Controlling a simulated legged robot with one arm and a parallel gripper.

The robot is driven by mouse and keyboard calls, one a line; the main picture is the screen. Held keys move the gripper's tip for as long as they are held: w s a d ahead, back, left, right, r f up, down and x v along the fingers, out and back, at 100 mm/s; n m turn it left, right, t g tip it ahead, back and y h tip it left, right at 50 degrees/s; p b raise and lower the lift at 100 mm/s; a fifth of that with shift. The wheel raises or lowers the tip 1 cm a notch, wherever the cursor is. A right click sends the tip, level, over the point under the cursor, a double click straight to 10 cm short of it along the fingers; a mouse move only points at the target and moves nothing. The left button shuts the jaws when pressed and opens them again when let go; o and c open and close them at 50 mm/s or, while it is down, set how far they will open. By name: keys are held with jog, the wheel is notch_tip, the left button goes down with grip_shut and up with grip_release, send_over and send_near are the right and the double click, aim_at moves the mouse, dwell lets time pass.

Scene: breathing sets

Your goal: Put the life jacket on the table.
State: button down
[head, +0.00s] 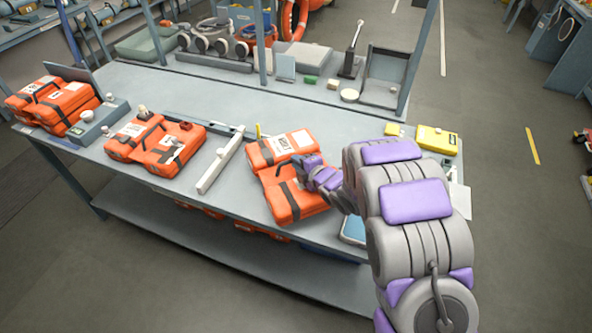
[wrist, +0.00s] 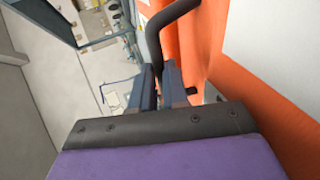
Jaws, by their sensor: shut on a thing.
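The orange life jacket (head: 285,203) with dark straps and white labels is at the front edge of the grey table (head: 228,208), right of the middle. I cannot tell whether it rests on the top or hangs just above it. My gripper (head: 310,178) is at its right side. In the wrist view, my gripper's two dark fingers (wrist: 162,82) are closed around the black handle (wrist: 154,38) of the life jacket, whose orange side (wrist: 250,85) fills the right. My arm hides part of the table's right end.
Similar orange packs lie on the table at the left (head: 152,145) and far left (head: 57,103). A pale bar (head: 220,160) lies left of the life jacket. A yellow case (head: 437,139) is at the right. Shelving with gear lines the back. A lower shelf (head: 190,222) runs beneath.

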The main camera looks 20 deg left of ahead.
aim_at(294, 169)
jog(key=shift+w+d+r, duration=0.1)
jog(key=shift+w+d, duration=0.05)
jog(key=shift+d, duration=0.25)
jog(key=f, duration=0.1)
jog(key=a+f+b, duration=0.1)
jog(key=f, duration=0.1)
jog(key=shift+a+f, duration=0.1)
jog(key=shift+f, duration=0.2)
jog(key=shift+a+f, duration=0.1)
jog(key=shift+a, duration=0.3)
jog(key=c, duration=1.6)
grip_release()
jog(key=shift+d, duration=0.1)
jog(key=o, duration=0.5)
jog(key=shift+d, duration=0.6)
jog(key=shift+a, duration=0.15)
